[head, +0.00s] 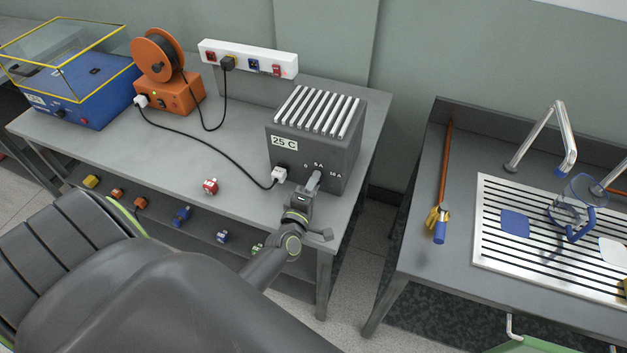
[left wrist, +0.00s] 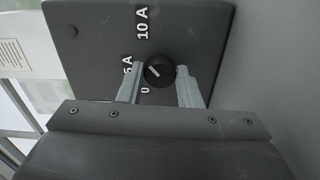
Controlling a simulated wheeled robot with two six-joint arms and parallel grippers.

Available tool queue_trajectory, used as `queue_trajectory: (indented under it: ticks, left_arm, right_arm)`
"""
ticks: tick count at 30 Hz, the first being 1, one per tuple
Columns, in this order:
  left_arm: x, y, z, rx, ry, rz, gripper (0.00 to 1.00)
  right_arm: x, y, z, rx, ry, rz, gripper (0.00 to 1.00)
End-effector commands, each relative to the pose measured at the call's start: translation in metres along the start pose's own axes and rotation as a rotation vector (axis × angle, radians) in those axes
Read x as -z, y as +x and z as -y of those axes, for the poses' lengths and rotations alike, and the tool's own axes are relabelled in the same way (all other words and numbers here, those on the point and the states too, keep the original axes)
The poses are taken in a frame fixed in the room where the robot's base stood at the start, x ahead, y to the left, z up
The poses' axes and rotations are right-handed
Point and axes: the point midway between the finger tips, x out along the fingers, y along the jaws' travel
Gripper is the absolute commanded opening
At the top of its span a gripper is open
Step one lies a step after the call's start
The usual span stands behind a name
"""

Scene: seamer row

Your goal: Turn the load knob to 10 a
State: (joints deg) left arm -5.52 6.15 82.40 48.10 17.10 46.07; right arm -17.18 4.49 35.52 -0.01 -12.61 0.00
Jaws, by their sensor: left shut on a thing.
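The load box (head: 352,150) is a dark grey box with a slatted top and a "25 C" display, at the right end of the bench. Its front carries the marks 0, 5 A and 10 A. The load knob (left wrist: 160,71) is round and black with a white pointer line. The line slants up-left in the left wrist view, roughly towards the 5 A mark. My left gripper (head: 313,181) is shut on the knob, one finger on each side of it; its fingers also show in the left wrist view (left wrist: 160,84). In the head view the gripper hides the knob.
A white plug (head: 280,174) with a black cable sits on the box front, left of my gripper. A red plug-like piece (head: 211,186) lies near the bench's front edge. An orange reel unit (head: 168,92) and power strip (head: 248,58) stand behind. A sink bench (head: 450,265) is right, across a gap.

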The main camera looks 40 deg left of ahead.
Motion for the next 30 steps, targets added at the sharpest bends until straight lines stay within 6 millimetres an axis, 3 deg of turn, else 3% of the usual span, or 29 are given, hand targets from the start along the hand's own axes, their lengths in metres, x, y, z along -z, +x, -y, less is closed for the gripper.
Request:
queue_trajectory:
  ticks: [12, 29, 30]
  left_arm:
    - [-0.0002, -0.0003, 0.0007, 0.003, 0.191, 0.000, 0.09]
    - [-0.0001, -0.0005, 0.0015, 0.003, 0.220, 0.001, 0.09]
    - [-0.0001, -0.0005, 0.0015, 0.003, 0.219, 0.001, 0.35]
  right_arm:
    - [0.0008, -0.0097, -0.0009, 0.000, 0.000, 0.000, 0.36]
    - [0.0008, -0.0103, -0.0012, 0.000, 0.000, 0.000, 0.36]
    - [0.0008, -0.0103, -0.0013, 0.000, 0.000, 0.000, 0.36]
